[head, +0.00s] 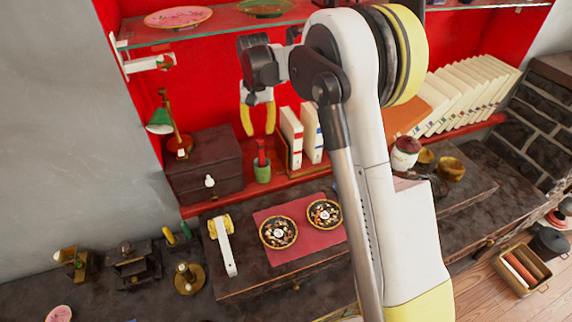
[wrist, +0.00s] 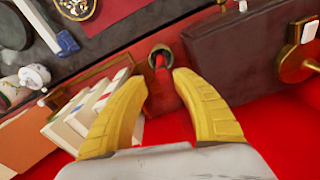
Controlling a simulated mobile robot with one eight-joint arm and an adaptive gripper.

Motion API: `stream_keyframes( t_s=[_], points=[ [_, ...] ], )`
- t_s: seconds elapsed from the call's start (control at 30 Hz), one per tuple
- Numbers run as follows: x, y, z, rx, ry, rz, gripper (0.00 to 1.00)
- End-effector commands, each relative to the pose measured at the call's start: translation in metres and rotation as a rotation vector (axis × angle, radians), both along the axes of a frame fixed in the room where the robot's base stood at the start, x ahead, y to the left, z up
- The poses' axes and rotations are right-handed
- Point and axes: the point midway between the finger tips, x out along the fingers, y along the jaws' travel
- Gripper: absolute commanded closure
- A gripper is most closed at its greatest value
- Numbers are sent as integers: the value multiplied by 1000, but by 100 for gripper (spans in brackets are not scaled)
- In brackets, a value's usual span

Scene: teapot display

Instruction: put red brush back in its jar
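The red brush (head: 261,150) stands in a small green jar (head: 263,174) on the red shelf, beside the dark wooden box. In the wrist view, the red brush (wrist: 161,66) shows inside the dark round mouth of the jar (wrist: 158,49), just beyond my fingertips. How deep it sits is hidden. My gripper (head: 258,132) is above the jar, with its yellow fingers pointing down. In the wrist view, my gripper (wrist: 158,82) is open, its two fingers apart with nothing held between them.
The dark box (head: 204,165) with a green lamp (head: 160,121) is left of the jar. White books (head: 292,132) stand close on the right. Below are a red mat (head: 300,248) with two round dishes and a white-and-yellow object (head: 222,245). A glass shelf (head: 215,26) is above.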

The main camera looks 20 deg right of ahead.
Motion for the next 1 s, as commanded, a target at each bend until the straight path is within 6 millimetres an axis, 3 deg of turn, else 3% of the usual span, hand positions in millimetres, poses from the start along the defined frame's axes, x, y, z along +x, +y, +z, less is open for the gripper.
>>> stream_keyframes(
  t_s=[0.2,0.43,0.57,0.73,0.9,1.0],
  points=[
    [-67,0,75,-3,-124,52,67],
    [-160,-1,122,-17,-275,115,67],
    [-215,-1,130,-29,-360,151,67],
    [-279,-1,119,-48,-466,194,67],
    [-319,-1,100,-64,-541,223,67],
    [-329,-1,93,-71,-564,232,67]
  ],
)
